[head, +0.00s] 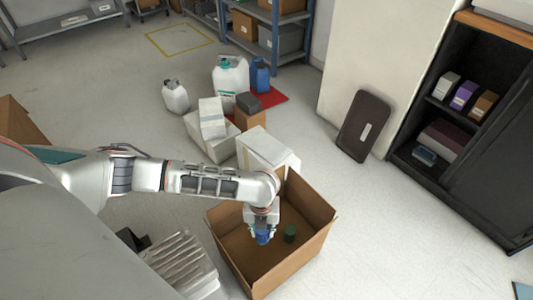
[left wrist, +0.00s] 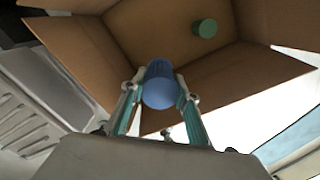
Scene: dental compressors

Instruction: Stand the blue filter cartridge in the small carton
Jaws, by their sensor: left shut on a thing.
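The blue filter cartridge (head: 263,236) is held in my left gripper (head: 262,230), whose fingers are shut on it. In the left wrist view the blue cartridge (left wrist: 160,86) sits between the two fingertips of the left gripper (left wrist: 159,90). The open brown carton (head: 318,232) is below the gripper, and its walls also show in the left wrist view (left wrist: 250,80). The cartridge is over the carton's opening; I cannot tell whether it touches the floor of it. A green cylinder (head: 290,232) stands inside the carton, apart from the blue cartridge. My right gripper is not in view.
White boxes (head: 265,150) stand just behind the carton. Jugs (head: 230,78) and a blue canister (head: 260,75) stand farther back. A ribbed grey metal thing (head: 183,265) is left of the carton. A dark cabinet (head: 470,150) stands at the right. The floor right of the carton is clear.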

